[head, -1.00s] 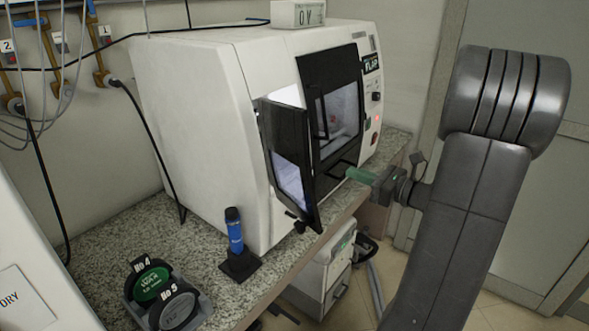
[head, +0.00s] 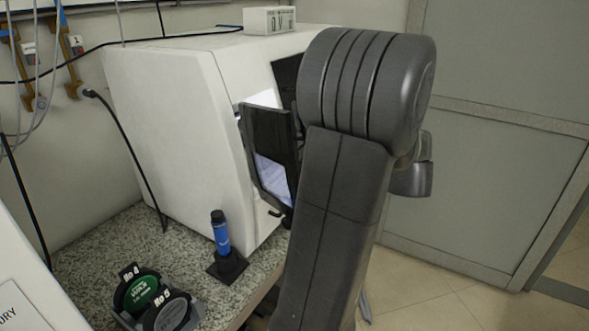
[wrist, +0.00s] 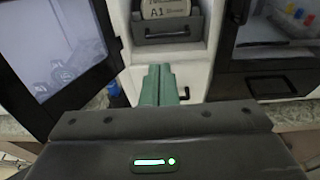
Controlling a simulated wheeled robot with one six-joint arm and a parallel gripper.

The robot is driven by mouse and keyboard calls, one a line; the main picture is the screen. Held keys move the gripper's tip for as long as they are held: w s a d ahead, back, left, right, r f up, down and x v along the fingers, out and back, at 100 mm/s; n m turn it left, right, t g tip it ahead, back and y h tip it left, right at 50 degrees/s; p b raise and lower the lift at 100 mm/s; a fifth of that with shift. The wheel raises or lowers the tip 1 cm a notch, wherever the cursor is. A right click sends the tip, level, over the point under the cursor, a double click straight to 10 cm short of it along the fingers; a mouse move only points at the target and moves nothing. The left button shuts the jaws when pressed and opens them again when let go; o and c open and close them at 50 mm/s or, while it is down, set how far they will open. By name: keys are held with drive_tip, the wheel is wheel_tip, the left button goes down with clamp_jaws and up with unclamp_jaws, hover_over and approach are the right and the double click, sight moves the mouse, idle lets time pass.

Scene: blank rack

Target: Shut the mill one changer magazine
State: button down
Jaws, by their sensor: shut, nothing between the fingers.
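The white mill (head: 165,120) stands on the counter. Its narrow black-framed door (head: 268,130) stands open at the front left; in the wrist view this door (wrist: 50,50) fills the upper left. Beside it in the wrist view is a lit white bay with a dark grey drawer-like holder (wrist: 180,50), black handle on its front, carrying a disc labelled A1 (wrist: 165,9). Which part is the changer magazine is not labelled. My gripper (wrist: 159,72) has its green fingers shut and empty, pointing at the bay below the holder. My arm hides it in the head view.
A second black door (wrist: 270,60) with a handle is at the right. A blue cylinder on a black stand (head: 222,238) and round pucks (head: 145,294) in a tray are on the counter. Open floor (head: 440,280) lies to the right.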

drive_tip(key=x, duration=1.2)
drive_tip(key=shift+w+a+p, duration=0.2)
drive_tip(key=shift+a+p, duration=0.05)
drive_tip(key=shift+p, duration=0.2)
drive_tip(key=shift+r+p+x, duration=0.25)
drive_tip(key=shift+p+x, duration=0.15)
drive_tip(key=shift+x, duration=0.75)
drive_tip(key=shift+r, duration=0.15)
